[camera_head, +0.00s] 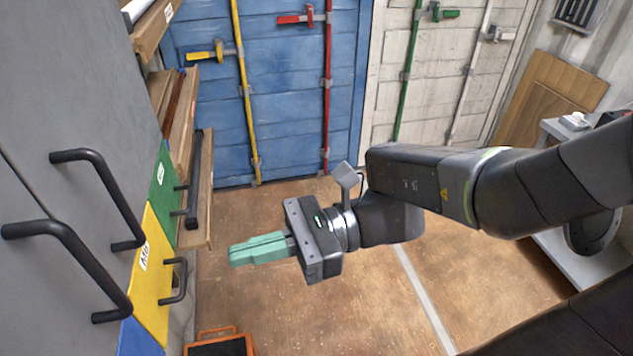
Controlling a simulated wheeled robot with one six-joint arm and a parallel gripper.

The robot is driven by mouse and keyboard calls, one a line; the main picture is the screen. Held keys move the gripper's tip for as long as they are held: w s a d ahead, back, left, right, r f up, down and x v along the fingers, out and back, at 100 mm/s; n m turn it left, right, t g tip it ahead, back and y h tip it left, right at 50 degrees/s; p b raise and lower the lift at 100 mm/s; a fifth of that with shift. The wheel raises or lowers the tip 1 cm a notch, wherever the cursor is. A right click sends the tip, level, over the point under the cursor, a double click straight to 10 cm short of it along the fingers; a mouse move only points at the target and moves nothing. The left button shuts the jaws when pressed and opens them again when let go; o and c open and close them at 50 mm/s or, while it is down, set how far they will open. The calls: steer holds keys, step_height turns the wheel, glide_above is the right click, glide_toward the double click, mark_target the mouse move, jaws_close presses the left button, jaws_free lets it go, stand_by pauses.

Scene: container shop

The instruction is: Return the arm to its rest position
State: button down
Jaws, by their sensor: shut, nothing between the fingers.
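My gripper (235,256) is in the middle of the head view, with its green fingers together and nothing between them. It points left toward the cabinet and hangs over the brown floor. It is apart from the cabinet fronts and handles. My arm (430,185) comes in from the right edge, bent at the elbow, and reaches left across the view.
A grey cabinet (60,120) with black handles stands at the left, beside a green drawer (163,195) and a yellow drawer (152,275). An orange-framed crate (205,334) sits below. Blue doors (285,110) close the back. A grey bench (585,262) is at right. The middle floor is clear.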

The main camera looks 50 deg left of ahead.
mark_target(115, 279)
steer(key=shift+s, duration=0.1)
steer(key=x, duration=0.4)
steer(key=a+p+x, duration=0.1)
steer(key=x, duration=0.8)
steer(key=shift+a, duration=0.2)
stand_by(0.3)
